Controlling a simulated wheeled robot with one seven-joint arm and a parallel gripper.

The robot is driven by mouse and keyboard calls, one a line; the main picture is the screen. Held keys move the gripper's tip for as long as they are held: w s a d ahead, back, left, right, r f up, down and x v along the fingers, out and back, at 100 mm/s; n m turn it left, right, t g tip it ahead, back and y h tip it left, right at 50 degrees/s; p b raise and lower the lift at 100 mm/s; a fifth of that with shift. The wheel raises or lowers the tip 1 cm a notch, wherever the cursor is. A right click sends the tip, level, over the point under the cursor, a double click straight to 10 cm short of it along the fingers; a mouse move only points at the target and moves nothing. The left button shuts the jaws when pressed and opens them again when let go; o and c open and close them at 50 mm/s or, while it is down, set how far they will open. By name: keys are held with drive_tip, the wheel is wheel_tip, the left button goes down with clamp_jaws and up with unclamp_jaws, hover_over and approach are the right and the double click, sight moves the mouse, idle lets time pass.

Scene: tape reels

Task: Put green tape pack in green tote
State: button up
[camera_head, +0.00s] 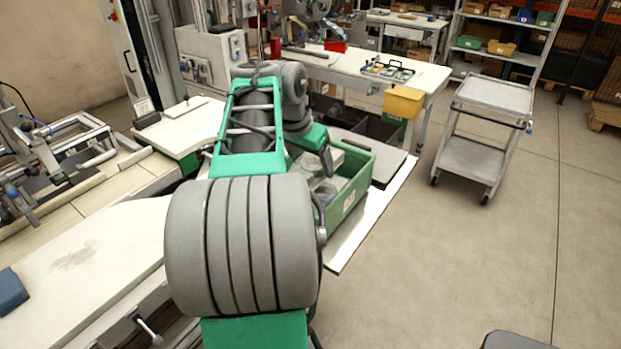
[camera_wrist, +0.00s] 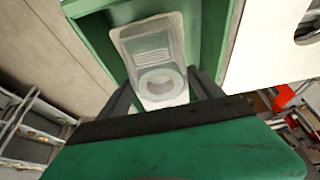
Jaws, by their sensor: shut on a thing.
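The tape pack (camera_wrist: 152,48) is a clear, pale package with a pale grey-green ring inside it. My gripper (camera_wrist: 160,80) is shut on this pack, with one dark finger on each side of it in the wrist view. The green tote (camera_head: 346,196) stands on a pale surface just beyond my arm in the head view. Its green wall (camera_wrist: 98,45) shows beside the pack in the wrist view, and the pack appears over or within the tote's opening. I cannot tell whether the pack touches the floor of the tote. My arm hides the tote's left part in the head view.
A white workbench (camera_head: 345,66) with a yellow bin (camera_head: 404,101) stands behind the tote. A grey cart (camera_head: 470,157) stands to the right. A beige conveyor or counter (camera_head: 90,255) lies at left. The floor at right is mostly clear.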

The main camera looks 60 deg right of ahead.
sight(310, 168)
drive_tip(key=d+f, duration=0.1)
drive_tip(key=w+d+f, duration=0.1)
drive_tip(key=f, duration=0.1)
drive_tip(key=w+d+f, duration=0.1)
drive_tip(key=f, duration=0.1)
drive_tip(key=shift+d+f+p, duration=0.1)
drive_tip(key=shift+d+p, duration=0.2)
drive_tip(key=shift+p, duration=0.05)
wheel_tip(310, 168, down, 3)
drive_tip(key=shift+d+r, duration=0.1)
drive_tip(key=shift+f, duration=0.45)
drive_tip(key=o, duration=1.5)
drive_tip(key=shift+o, duration=0.2)
